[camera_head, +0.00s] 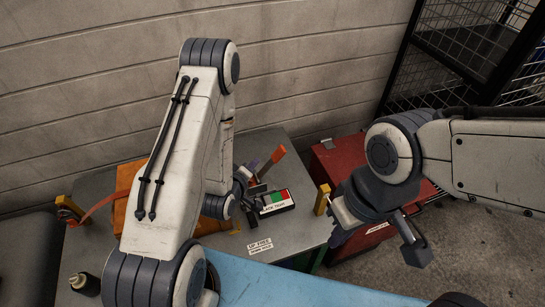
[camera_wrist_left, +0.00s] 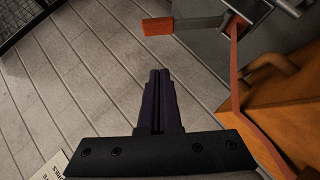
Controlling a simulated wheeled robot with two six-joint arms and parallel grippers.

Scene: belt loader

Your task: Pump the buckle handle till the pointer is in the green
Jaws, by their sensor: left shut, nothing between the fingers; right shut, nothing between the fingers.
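The buckle handle (camera_head: 271,162) is a grey lever with an orange-red tip, raised at a tilt beyond my left arm. In the left wrist view the handle (camera_wrist_left: 183,25) runs from the metal buckle (camera_wrist_left: 246,15). My left gripper (camera_head: 252,166) has dark purple fingers beside the handle. In the left wrist view its fingers (camera_wrist_left: 160,75) are shut and empty, apart from the tip. The tension gauge (camera_head: 275,202) has red and green zones; its pointer is too small to read. My right gripper (camera_head: 337,238) is shut and empty, off the table's right side.
A blue surface (camera_head: 260,285) is in front.

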